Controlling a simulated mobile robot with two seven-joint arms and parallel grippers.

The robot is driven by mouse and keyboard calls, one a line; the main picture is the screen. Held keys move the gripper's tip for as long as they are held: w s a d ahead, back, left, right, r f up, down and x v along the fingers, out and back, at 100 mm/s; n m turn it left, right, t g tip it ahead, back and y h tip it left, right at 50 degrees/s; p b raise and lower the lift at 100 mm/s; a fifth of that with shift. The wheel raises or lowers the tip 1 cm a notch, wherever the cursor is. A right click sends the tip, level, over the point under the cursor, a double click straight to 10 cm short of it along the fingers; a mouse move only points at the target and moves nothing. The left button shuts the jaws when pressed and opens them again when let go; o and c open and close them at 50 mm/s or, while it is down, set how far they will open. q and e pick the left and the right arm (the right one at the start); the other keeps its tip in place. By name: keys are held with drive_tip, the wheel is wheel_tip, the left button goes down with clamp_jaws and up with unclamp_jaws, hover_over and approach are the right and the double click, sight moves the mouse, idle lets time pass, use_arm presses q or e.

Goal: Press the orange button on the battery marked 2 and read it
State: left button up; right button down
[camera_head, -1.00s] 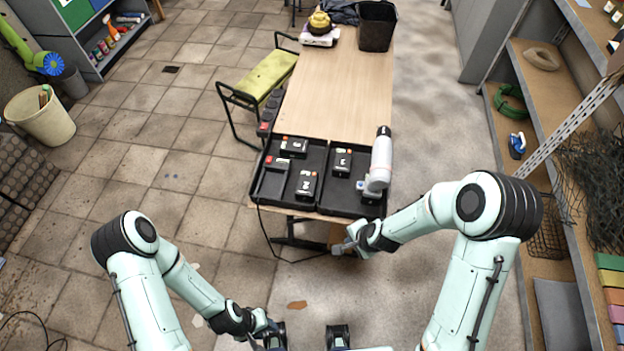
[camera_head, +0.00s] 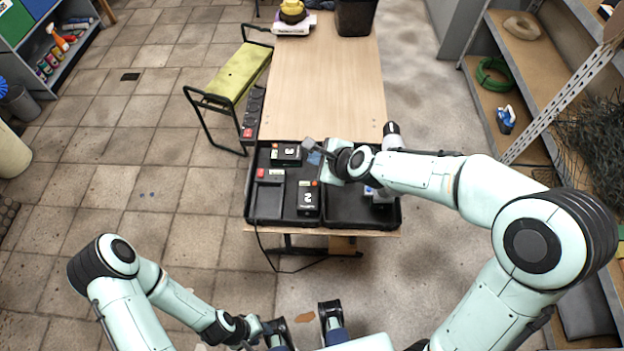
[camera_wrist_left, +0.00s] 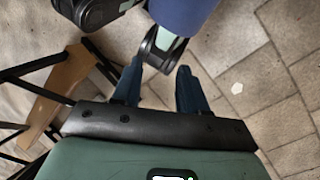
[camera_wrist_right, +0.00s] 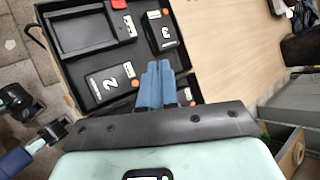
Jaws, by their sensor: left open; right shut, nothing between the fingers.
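The black battery marked 2 (camera_head: 307,200) lies in the left part of a black tray (camera_head: 264,212). Its orange button (camera_head: 314,184) is at its far end. The battery also shows in the right wrist view (camera_wrist_right: 104,84), with its button end (camera_wrist_right: 135,83) left of my fingers. My right gripper (camera_head: 313,153) is shut and empty above the tray, beyond and apart from the button; its blue fingers also show in the right wrist view (camera_wrist_right: 154,78). My left gripper (camera_wrist_left: 160,88) is open and empty, low in front of the table.
A battery marked 3 (camera_head: 286,153) lies beyond battery 2, in the same tray (camera_wrist_right: 163,32). My right arm hides much of the tray's right part. A green-topped bench (camera_head: 232,76) stands left; shelving (camera_head: 523,58) stands right.

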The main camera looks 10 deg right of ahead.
drive_tip(key=shift+f+b, duration=0.95)
drive_tip(key=b, duration=0.6)
hover_over(317, 187)
wheel_tip(317, 187, down, 6)
drive_tip(key=shift+f, duration=0.15)
use_arm(q)
drive_tip(key=w+f+t, duration=0.1)
drive_tip(key=w+f, duration=0.3)
drive_tip(key=f, duration=0.3)
drive_tip(key=shift+w+a+f+t+b, duration=0.2)
drive_tip(key=shift+a+f+t+b, duration=0.15)
drive_tip(key=shift+a+t+b, duration=0.1)
use_arm(e)
drive_tip(key=shift+a+f, duration=0.1)
drive_tip(key=shift+f, duration=0.25)
use_arm(q)
drive_tip(key=shift+f, duration=0.15)
use_arm(e)
drive_tip(key=shift+f, duration=0.15)
use_arm(q)
drive_tip(key=shift+s+f+b, duration=0.1)
drive_tip(key=shift+f+b, duration=0.15)
drive_tip(key=shift+b, duration=0.1)
use_arm(e)
drive_tip(key=shift+f, duration=0.3)
